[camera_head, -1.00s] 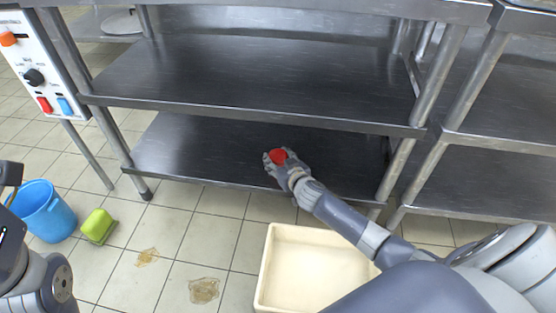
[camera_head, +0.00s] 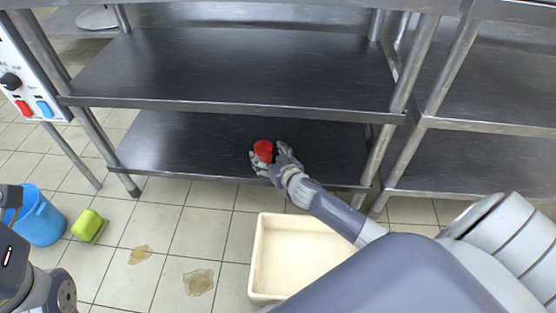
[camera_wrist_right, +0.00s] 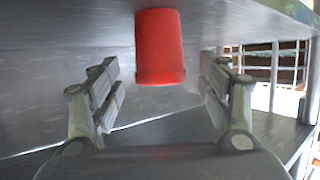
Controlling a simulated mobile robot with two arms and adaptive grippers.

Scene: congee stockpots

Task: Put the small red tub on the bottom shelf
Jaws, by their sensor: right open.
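The small red tub (camera_head: 263,149) is at the bottom shelf (camera_head: 190,140), near its front edge, and looks upright. My right gripper (camera_head: 266,161) is at the tub, with its fingers spread to either side. In the right wrist view the tub (camera_wrist_right: 160,47) lies ahead between the open fingers of my right gripper (camera_wrist_right: 160,78), with gaps on both sides. Its underside and contact with the shelf are hard to make out. My left arm shows at the left edge of the head view, but its gripper does not show clearly.
The middle shelf (camera_head: 240,70) hangs above the tub. A cream bin (camera_head: 258,262) stands on the floor below my right arm. A blue bucket (camera_head: 42,222) and a green sponge-like block (camera_head: 88,225) are at left. Brown stains mark the floor. The rest of the bottom shelf is bare.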

